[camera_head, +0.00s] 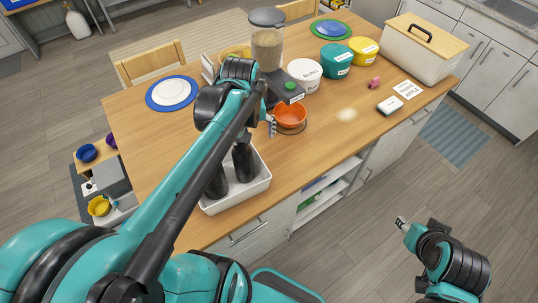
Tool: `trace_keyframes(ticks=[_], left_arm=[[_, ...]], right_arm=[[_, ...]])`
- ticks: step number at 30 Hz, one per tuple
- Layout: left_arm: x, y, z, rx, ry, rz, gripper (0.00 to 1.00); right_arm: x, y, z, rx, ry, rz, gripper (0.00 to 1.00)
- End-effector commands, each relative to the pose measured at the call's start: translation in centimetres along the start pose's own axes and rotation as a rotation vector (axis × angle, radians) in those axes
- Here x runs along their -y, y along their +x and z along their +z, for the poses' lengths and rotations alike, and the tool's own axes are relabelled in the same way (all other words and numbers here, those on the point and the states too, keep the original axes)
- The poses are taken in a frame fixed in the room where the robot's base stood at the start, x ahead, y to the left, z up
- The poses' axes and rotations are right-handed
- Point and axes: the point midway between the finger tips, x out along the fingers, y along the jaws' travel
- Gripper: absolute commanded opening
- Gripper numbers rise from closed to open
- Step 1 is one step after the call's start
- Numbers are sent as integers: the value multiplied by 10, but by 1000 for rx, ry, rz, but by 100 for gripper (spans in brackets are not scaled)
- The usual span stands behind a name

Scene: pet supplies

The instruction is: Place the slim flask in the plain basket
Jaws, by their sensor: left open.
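A white open-topped basket (262,184) stands at the table's front edge, partly hidden behind my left arm. Two dark, slim bottle-like shapes (243,163) stand upright in it; I cannot tell whether either is the slim flask. My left gripper (271,126) is open over the table, just left of an orange bowl (290,116) and beyond the basket. I see nothing held in it. My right gripper (402,223) is over the floor at the lower right, away from the table; its jaw opening is unclear.
A food dispenser (268,45) stands behind my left gripper. White (304,76), teal (336,61) and yellow (364,51) tubs line the back. A white lidded box (420,50) fills the right end.

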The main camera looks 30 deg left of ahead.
Motion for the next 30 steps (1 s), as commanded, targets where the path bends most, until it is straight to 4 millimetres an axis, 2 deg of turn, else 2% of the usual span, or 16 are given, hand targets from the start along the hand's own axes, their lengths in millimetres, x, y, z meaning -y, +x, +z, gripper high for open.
trace_keyframes(ticks=[1, 6, 9, 12, 16, 25, 30], left_arm=[[-9, -3, 21, -47, 94, 30, 80], [-34, -8, 70, -227, 404, 126, 80], [-43, -6, 92, -314, 540, 166, 80], [-49, -5, 105, -374, 630, 192, 80], [-52, -4, 112, -411, 681, 206, 80], [-52, -3, 112, -414, 685, 207, 80], [-50, 14, 115, -413, 684, 207, 80]], right_arm=[[0, 0, 0, 0, 0, 0, 40], [0, 0, 0, 0, 0, 0, 40], [0, 0, 0, 0, 0, 0, 40], [0, 0, 0, 0, 0, 0, 40], [0, 0, 0, 0, 0, 0, 40], [0, 1, 0, 0, 0, 0, 40], [0, 15, 11, 0, 0, 0, 40]])
